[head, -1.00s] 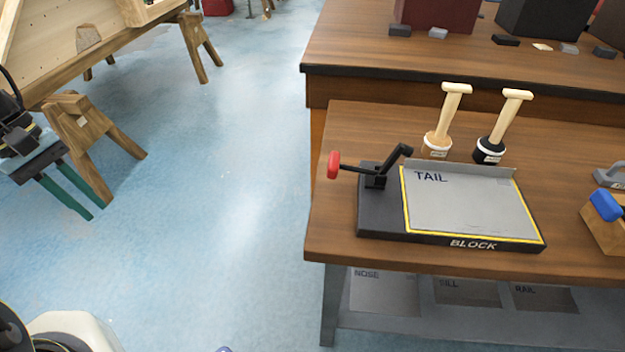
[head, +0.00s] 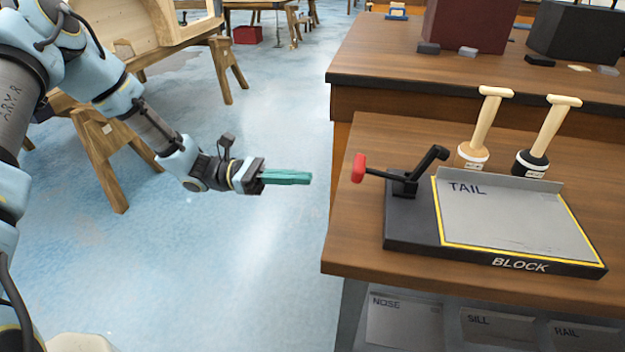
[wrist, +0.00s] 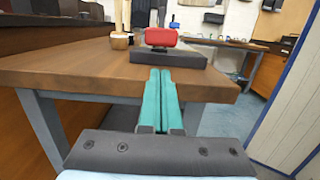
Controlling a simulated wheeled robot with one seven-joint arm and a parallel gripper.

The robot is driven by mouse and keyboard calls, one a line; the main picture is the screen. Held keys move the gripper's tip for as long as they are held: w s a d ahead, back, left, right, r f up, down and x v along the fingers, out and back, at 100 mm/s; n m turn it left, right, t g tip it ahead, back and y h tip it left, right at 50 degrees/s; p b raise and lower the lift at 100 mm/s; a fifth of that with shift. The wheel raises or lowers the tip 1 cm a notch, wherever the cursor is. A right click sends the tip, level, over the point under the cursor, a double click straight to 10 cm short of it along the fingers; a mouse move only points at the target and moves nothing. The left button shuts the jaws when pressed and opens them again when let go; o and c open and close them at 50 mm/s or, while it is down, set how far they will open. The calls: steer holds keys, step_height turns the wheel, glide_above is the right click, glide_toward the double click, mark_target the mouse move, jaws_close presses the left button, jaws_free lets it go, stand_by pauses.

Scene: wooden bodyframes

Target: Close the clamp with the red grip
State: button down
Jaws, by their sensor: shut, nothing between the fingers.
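The clamp (head: 405,183) is a black toggle clamp at the left end of a black base marked BLOCK (head: 410,231). Its lever reaches left to a red grip (head: 359,168), and its black arm tilts up to the right, above the plate. In the wrist view the red grip (wrist: 161,37) is straight ahead, just beyond the fingertips. My gripper (head: 310,178) has teal fingers, shut and empty, over the floor left of the bench, pointing at the grip with a gap between. The fingers lie side by side in the wrist view (wrist: 160,72).
A grey plate marked TAIL (head: 505,215) lies on the base. Two wooden-handled tools (head: 483,130) (head: 545,140) stand behind it on the wooden bench (head: 345,235). A higher bench (head: 385,70) is at the back. Open floor (head: 235,280) lies left of the bench.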

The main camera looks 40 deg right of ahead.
mark_target(339, 194)
steer(key=p+x, duration=0.1)
steer(key=x, duration=0.7)
steer(key=shift+s+d+p, duration=0.15)
steer(key=shift+s+p, duration=0.15)
steer(key=shift+p, duration=0.1)
steer(key=shift+r, duration=0.1)
